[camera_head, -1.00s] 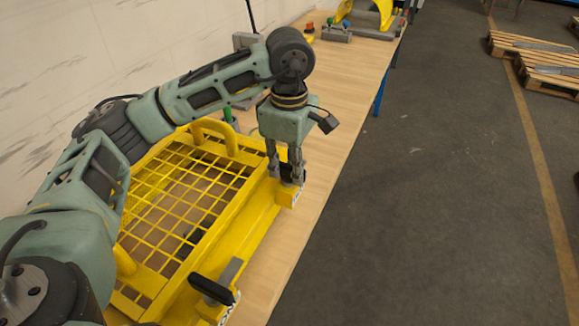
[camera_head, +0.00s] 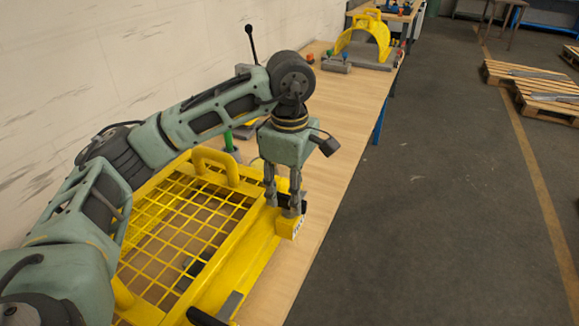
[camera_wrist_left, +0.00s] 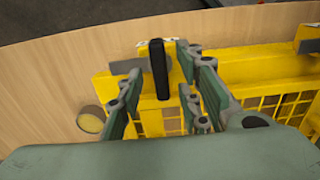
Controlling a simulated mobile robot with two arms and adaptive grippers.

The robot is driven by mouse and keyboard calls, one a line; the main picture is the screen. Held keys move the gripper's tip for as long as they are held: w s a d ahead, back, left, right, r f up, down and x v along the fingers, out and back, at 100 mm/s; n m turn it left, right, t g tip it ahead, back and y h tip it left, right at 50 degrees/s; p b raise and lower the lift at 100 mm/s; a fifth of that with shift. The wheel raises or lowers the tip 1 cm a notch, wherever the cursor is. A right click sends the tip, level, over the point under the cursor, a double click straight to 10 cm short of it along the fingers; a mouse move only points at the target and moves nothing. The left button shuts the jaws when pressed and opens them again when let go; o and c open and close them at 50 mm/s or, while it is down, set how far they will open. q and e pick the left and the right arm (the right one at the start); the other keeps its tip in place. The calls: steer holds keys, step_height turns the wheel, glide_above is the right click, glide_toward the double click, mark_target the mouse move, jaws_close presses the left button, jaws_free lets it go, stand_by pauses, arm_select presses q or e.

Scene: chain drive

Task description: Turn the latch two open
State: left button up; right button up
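My left gripper (camera_head: 284,204) points down over the far right corner of the yellow mesh guard (camera_head: 262,240). A latch with a black handle (camera_head: 293,201) is there, on a yellow block. In the left wrist view the same black handle (camera_wrist_left: 160,70) stands between the spread fingers (camera_wrist_left: 158,85), with gaps visible on both sides. A grey bar (camera_wrist_left: 127,66) lies beside it. A second latch, with a black handle (camera_head: 204,318) and grey bar (camera_head: 231,304), is at the guard's near end, cut by the picture edge. I cannot tell which latch is number two. My right gripper is out of view.
The wooden table (camera_head: 335,122) is clear to the right of the guard. A yellow loop handle (camera_head: 216,160) rises from the guard. Another yellow cover (camera_head: 364,42) stands at the table's far end. A wall is at the left, open floor at the right.

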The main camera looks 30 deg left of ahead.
arm_select(q)
step_height(320, 180, up, 10)
stand_by(0.4)
steer(key=shift+r, duration=0.2)
